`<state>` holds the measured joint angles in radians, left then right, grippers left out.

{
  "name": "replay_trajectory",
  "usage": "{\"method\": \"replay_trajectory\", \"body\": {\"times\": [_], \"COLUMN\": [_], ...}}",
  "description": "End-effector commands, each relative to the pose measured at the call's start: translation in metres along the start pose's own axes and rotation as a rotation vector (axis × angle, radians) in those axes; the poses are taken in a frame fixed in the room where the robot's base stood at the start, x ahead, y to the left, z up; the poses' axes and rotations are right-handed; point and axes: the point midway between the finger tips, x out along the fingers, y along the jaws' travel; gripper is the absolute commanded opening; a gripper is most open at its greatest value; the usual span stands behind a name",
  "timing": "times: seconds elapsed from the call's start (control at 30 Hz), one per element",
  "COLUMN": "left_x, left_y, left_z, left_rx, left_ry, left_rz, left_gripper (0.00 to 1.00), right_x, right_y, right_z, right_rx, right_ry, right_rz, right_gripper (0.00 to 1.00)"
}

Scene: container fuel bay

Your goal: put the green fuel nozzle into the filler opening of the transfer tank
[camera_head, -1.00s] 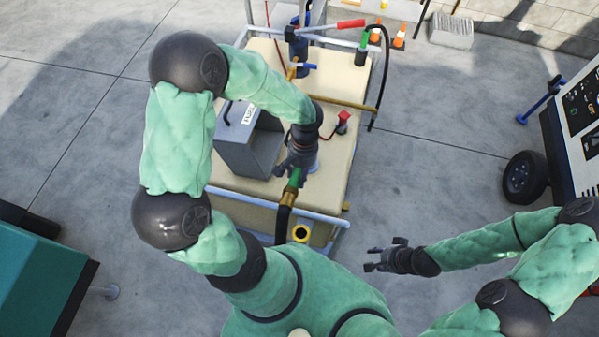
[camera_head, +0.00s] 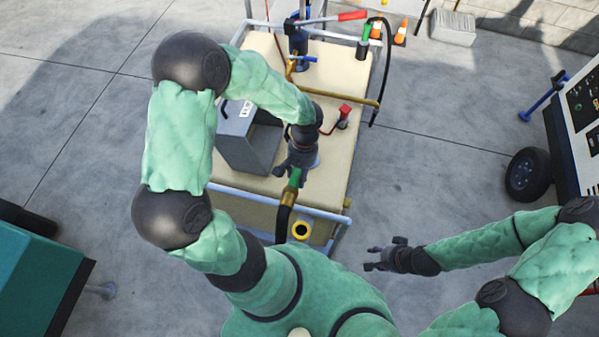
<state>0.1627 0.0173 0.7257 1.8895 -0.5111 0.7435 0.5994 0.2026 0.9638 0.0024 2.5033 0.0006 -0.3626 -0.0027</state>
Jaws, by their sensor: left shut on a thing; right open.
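The transfer tank (camera_head: 338,150) is the cream, flat-topped block in a metal frame at the centre. My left gripper (camera_head: 294,168) is shut on the green fuel nozzle (camera_head: 295,178) over the tank's near part. Only part of the nozzle shows; its brass-coloured fitting and dark hose (camera_head: 284,215) hang toward me over the tank's front edge. The nozzle's tip is hidden by the gripper. I cannot make out the filler opening; a pale bluish rim shows beside the gripper. My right gripper (camera_head: 374,258) is open and empty, right of the tank, over bare floor.
A grey box (camera_head: 246,140) stands on the tank, left of my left gripper. A red-topped fitting (camera_head: 344,114) is to its right. A pump with a red handle (camera_head: 352,16) stands at the back.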

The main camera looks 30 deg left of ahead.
Motion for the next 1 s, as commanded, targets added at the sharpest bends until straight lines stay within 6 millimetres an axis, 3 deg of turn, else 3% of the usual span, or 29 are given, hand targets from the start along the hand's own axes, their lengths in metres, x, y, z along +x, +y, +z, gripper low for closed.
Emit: {"method": "replay_trajectory", "body": {"times": [0.27,0.3,0.4,0.77,1.0], "left_x": [0.002,0.002,0.002,0.001,-0.028], "left_y": [0.0,0.0,0.0,0.0,0.0], "left_z": [-0.001,-0.001,-0.001,0.0,-0.002], "left_rx": [0.0,0.0,0.0,0.001,0.0], "left_ry": [0.003,0.003,0.002,0.0,0.005], "left_rz": [0.0,0.0,0.0,0.0,0.0], "left_gripper": [0.0,0.47,0.71,0.71,0.71], "right_x": [0.002,0.002,0.002,0.002,0.002], "right_y": [0.001,0.001,0.001,0.001,0.001], "right_z": [0.0,0.0,0.0,0.0,0.0], "right_rx": [0.0,0.0,0.0,0.0,0.0], "right_ry": [0.0,0.0,0.0,0.0,0.0], "right_rz": [0.0,0.0,0.0,0.0,0.0], "right_gripper": [0.41,0.41,0.41,0.41,0.41]}}
